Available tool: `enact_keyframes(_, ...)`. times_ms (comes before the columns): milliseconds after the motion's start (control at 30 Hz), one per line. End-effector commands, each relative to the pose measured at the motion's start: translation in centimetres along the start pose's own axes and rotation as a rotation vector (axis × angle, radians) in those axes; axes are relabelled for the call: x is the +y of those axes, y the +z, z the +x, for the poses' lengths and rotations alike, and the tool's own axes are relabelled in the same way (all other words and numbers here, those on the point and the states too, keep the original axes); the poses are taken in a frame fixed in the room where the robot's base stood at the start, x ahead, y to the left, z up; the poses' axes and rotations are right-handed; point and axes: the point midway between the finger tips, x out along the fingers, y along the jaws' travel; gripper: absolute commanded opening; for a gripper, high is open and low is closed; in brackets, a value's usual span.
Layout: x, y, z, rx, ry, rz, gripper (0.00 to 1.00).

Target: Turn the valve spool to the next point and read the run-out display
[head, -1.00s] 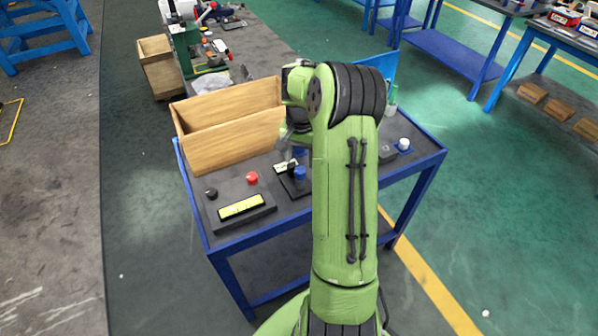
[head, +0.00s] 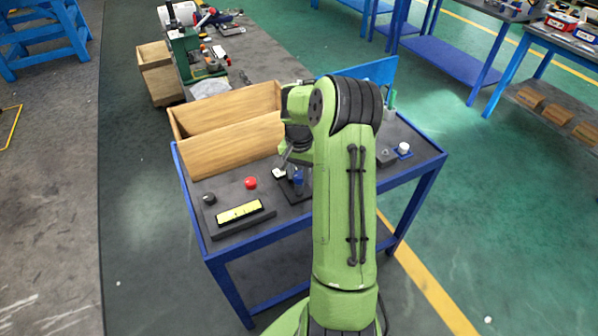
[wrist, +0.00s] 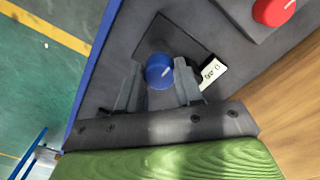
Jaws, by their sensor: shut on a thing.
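The valve spool, seen as a round blue top with a pale mark (wrist: 160,70), stands on a dark square plate (wrist: 166,38) in the wrist view. My gripper (wrist: 158,80) is shut on it, one finger on each side. In the head view the blue top (head: 299,180) is partly hidden by my arm and gripper. The run-out display (head: 239,212) is a lit yellow strip on a dark box at the bench's front left. Its text is too small to read.
A red button (head: 250,183) and a black knob (head: 209,198) sit by the display. A small white printed card (wrist: 212,73) lies beside the spool. A wooden box (head: 228,145) stands behind. A white-topped piece (head: 403,149) is at the right.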

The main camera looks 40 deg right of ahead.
Motion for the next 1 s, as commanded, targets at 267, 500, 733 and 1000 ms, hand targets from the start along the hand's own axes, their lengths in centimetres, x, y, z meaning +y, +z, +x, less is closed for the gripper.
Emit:
enact_keyframes(267,-0.02,0.00,-0.11,0.001,0.000,-0.059,0.05)
enact_keyframes(500,-0.01,-0.01,-0.20,0.001,0.001,-0.218,0.05)
enact_keyframes(733,-0.01,0.00,-0.19,0.001,0.001,-0.434,0.05)
enact_keyframes(1000,-0.02,-0.01,-0.15,0.001,0.001,-0.691,0.05)
